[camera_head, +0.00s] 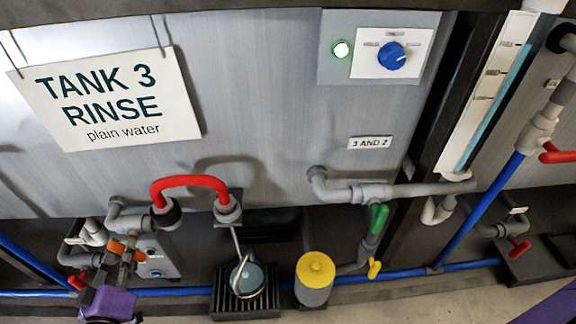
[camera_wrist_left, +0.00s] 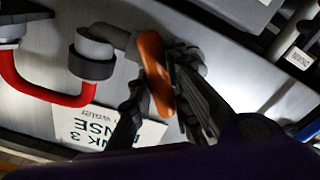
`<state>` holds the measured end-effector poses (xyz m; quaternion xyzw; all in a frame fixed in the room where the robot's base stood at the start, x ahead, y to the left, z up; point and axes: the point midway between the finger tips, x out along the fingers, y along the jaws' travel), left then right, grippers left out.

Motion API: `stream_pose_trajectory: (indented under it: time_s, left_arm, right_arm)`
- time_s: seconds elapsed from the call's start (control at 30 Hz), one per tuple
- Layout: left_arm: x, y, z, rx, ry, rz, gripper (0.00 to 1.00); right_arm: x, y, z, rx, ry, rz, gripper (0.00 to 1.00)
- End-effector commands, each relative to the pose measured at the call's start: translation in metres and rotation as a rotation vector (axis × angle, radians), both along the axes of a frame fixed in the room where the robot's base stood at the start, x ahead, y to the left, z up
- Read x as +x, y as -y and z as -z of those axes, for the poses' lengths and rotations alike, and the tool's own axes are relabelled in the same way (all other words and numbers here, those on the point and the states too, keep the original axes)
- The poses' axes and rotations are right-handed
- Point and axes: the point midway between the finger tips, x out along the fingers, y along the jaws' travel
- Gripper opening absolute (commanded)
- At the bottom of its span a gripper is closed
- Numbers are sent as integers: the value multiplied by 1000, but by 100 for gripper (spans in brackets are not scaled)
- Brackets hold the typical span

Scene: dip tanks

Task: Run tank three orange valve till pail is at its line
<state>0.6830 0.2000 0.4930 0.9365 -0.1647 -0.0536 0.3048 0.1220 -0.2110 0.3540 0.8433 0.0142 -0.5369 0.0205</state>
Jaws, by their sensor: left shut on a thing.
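The orange valve handle (camera_head: 121,252) sits on grey pipework below the Tank 3 Rinse sign (camera_head: 112,100). My left gripper (camera_head: 124,262) is shut on this handle. In the left wrist view the orange handle (camera_wrist_left: 155,72) stands between the two dark fingers (camera_wrist_left: 160,105). A small pail (camera_head: 247,279) with a teal surface stands on a dark grating, below the right end of the red hose (camera_head: 190,181). A thin pale streak runs from the hose end down to the pail. The pail's line is too small to make out. My right gripper is not in view.
A yellow-topped grey container (camera_head: 315,278) stands right of the grating (camera_head: 222,300). Right of it are a green handle (camera_head: 379,218) and a yellow handle (camera_head: 374,269). A control panel (camera_head: 385,50) with a blue knob and lit green lamp is above. Blue pipes run along the bottom.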

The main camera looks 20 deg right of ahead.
Motion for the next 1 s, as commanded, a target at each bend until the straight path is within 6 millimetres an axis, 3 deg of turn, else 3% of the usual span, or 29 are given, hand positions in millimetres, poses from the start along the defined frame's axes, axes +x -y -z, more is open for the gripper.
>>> stream_pose_trajectory:
  time_s: [0.37,1.0]
  left_arm:
    - [0,0,-1,83,29,-1,0]
    - [-1,2,-1,502,182,0,0]
  right_arm:
    - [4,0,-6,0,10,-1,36]
    - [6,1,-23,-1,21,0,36]
